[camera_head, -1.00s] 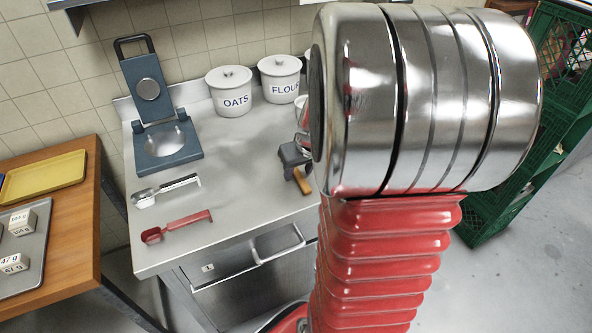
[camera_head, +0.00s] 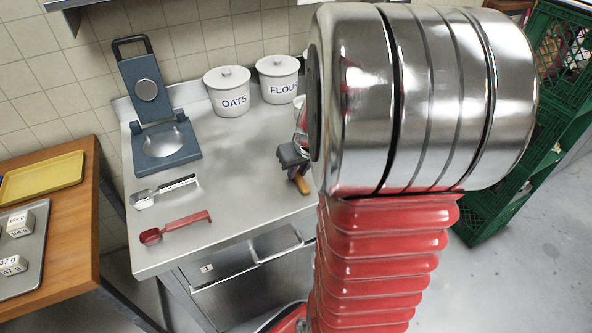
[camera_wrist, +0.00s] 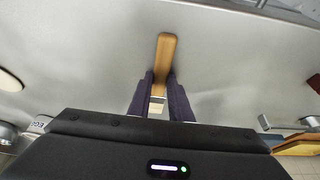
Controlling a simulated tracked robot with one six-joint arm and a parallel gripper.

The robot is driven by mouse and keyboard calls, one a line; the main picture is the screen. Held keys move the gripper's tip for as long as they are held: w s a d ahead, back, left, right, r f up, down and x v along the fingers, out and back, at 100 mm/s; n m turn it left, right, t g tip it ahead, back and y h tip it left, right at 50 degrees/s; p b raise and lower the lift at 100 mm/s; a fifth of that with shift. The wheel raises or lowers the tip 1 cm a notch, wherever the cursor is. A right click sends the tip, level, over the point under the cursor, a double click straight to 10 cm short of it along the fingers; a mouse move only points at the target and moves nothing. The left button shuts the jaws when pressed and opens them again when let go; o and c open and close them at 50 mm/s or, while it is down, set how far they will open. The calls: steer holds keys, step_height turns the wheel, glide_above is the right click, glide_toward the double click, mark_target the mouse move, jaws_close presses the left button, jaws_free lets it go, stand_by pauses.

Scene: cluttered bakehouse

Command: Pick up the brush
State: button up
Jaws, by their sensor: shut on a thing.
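The brush (camera_wrist: 165,62) shows in the wrist view as a light wooden handle on the grey steel worktop. My gripper (camera_wrist: 160,88) is shut on it, with one dark finger on each side of the wood. The far end of the brush is hidden by the gripper body. In the head view the brush's brown handle (camera_head: 302,184) shows just below my gripper (camera_head: 297,168), near the right part of the worktop. My arm hides much of that area. I cannot tell whether the brush touches the worktop.
The steel worktop (camera_head: 230,185) holds a red scoop (camera_head: 178,226), a metal scoop (camera_head: 165,190), a blue press (camera_head: 165,140), an oats canister (camera_head: 229,92) and a flour canister (camera_head: 277,80). A wooden table (camera_head: 84,225) stands left, green crates (camera_head: 500,200) right. The worktop's middle is clear.

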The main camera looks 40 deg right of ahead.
mark_target(297, 176)
step_height(297, 176, up, 10)
stand_by(0.6)
steer(key=shift+a, duration=0.1)
stand_by(0.6)
